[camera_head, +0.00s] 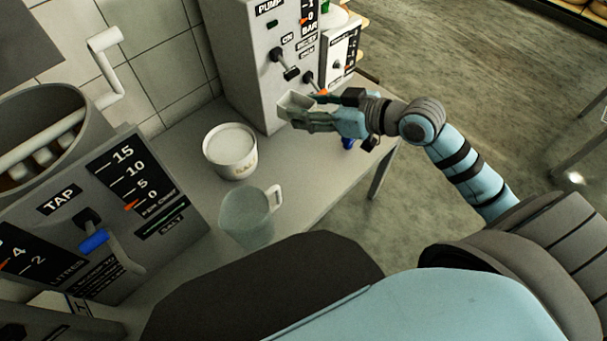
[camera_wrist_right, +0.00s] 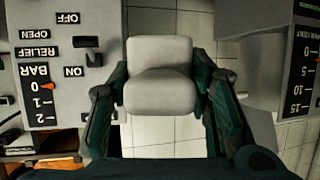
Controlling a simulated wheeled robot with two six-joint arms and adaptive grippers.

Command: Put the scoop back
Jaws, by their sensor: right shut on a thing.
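The scoop (camera_head: 294,102) is a small light-grey scoop, held in the air in front of the pump machine. In the right wrist view the scoop (camera_wrist_right: 159,80) fills the space between the dark green fingers. My right gripper (camera_head: 312,113) is shut on it, with a finger on each side. Its handle is hidden by the gripper. A round white tub (camera_head: 231,166) with a label and white contents stands on the bench, left of and below the gripper in the head view. My left gripper is not in view.
The pump machine (camera_head: 245,50) with switches stands right behind the gripper. A clear jug (camera_head: 245,222) stands in front of the tub. A vat with a tap panel (camera_head: 140,185) is at left. Bare grey bench (camera_head: 305,180) lies right of the jug.

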